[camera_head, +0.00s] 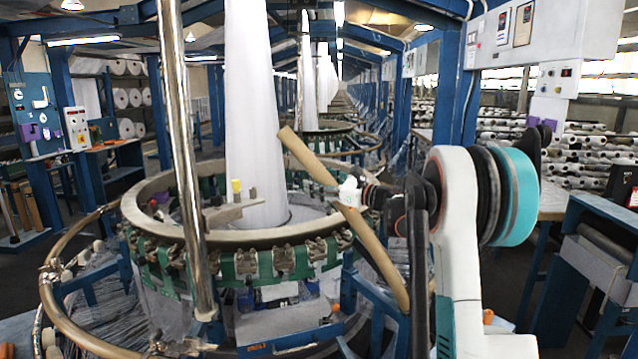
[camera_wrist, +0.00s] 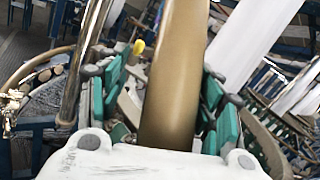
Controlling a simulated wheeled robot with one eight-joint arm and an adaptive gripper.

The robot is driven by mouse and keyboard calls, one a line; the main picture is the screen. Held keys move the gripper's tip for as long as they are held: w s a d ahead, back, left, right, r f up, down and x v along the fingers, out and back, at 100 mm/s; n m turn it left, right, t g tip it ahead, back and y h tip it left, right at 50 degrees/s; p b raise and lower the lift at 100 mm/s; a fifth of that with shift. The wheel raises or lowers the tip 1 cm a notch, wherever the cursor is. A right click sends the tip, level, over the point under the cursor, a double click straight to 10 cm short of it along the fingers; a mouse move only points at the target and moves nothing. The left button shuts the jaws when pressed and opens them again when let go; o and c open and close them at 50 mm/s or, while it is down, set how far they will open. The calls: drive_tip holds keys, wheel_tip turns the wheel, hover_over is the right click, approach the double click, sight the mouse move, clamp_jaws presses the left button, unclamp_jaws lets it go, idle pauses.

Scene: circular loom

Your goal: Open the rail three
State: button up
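A long tan rail (camera_head: 375,250) runs diagonally in the head view, from upper left to lower right, in front of the loom's right side. I cannot read which number it bears. My gripper (camera_head: 350,191) is at the middle of this rail, small and partly hidden by my arm. In the wrist view the rail (camera_wrist: 178,70) runs down between the spread teal-padded fingers of my gripper (camera_wrist: 160,88). A gap shows between the rail and the left finger; the right finger lies close beside it. Contact is unclear.
The loom's round ring (camera_head: 270,237) stands left of my gripper, with a white fabric cone (camera_head: 253,110) rising inside. A shiny upright pole (camera_head: 180,150) stands in front. Another curved tan rail (camera_head: 50,290) skirts the left side. A blue frame (camera_head: 600,260) stands at right.

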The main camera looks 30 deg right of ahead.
drive_tip(key=v, duration=1.2)
drive_tip(key=shift+f, duration=0.1)
idle(0.4)
